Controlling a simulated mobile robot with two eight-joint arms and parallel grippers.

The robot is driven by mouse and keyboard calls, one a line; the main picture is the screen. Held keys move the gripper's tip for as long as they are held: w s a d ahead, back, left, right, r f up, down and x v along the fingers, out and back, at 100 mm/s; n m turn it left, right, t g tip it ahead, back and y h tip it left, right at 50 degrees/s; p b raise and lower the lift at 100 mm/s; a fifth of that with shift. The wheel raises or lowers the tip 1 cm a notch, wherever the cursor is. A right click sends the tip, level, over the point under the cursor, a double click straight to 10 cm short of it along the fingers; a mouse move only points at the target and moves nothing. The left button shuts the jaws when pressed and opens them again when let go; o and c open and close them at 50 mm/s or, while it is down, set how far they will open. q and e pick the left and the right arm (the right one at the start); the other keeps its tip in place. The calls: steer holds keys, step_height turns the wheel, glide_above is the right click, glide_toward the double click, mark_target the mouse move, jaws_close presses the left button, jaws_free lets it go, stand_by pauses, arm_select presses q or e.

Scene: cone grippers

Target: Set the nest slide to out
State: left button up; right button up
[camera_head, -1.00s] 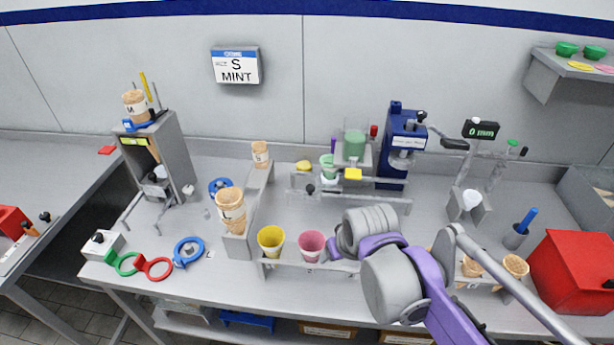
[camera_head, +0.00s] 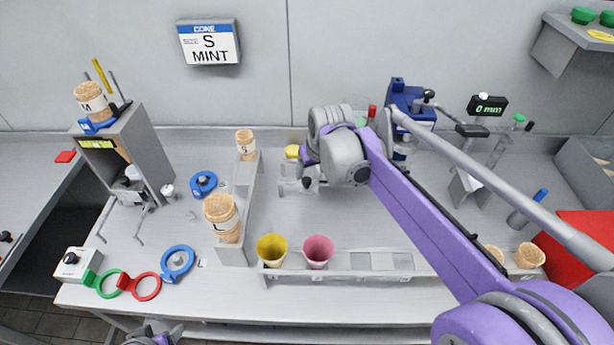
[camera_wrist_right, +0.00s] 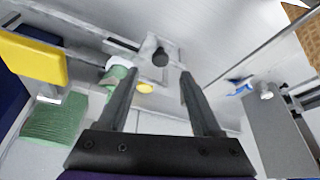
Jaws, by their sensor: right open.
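The nest slide is probably the grey rail carriage with a black knob (camera_wrist_right: 160,57), seen in the right wrist view. A green cup (camera_wrist_right: 118,82) and a round yellow piece (camera_wrist_right: 145,87) are beside it. My right gripper (camera_wrist_right: 157,78) is open and empty, its two fingers apart, with the knob beyond the fingertips. I cannot tell the gap in depth. In the head view my right arm covers most of this station; a grey part of the rail (camera_head: 287,186) shows left of the gripper. My left gripper (camera_head: 152,335) shows only partly at the bottom edge.
A yellow cup (camera_head: 271,250) and a pink cup (camera_head: 318,251) stand in the front rack. A blue press (camera_head: 408,100) stands behind my right arm.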

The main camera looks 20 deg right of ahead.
mark_target(306, 180)
steer(key=x, duration=0.6)
steer(key=shift+w+f, duration=0.2)
steer(key=shift+f, duration=0.05)
steer(key=shift+c, duration=0.2)
jaws_close()
stand_by(1.0)
